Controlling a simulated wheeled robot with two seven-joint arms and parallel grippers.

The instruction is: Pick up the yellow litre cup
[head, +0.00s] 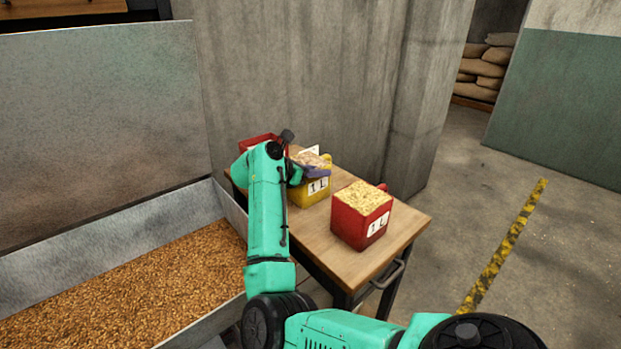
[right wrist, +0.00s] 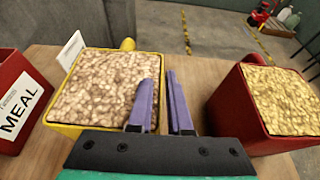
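The yellow litre cup (head: 310,194) stands on the small wooden table in the head view, with a "1 L" label on its front. It is full of pale, pinkish-brown grain. It also shows in the right wrist view (right wrist: 95,90), with its yellow handle at the far rim. My right gripper (head: 314,168) is at the cup's top. In the right wrist view, its purple fingers (right wrist: 159,78) stand slightly apart, one over the grain inside the rim and one outside the right wall. I cannot tell whether they touch the wall. My left gripper is not in view.
A red cup (head: 361,214) of yellow grain stands to the right on the table (head: 408,222). Another red cup (head: 259,140) stands behind left; a "MEAL" card (right wrist: 17,105) shows there. A metal bin of brown grain (head: 130,290) lies left. A concrete wall (head: 300,80) is behind.

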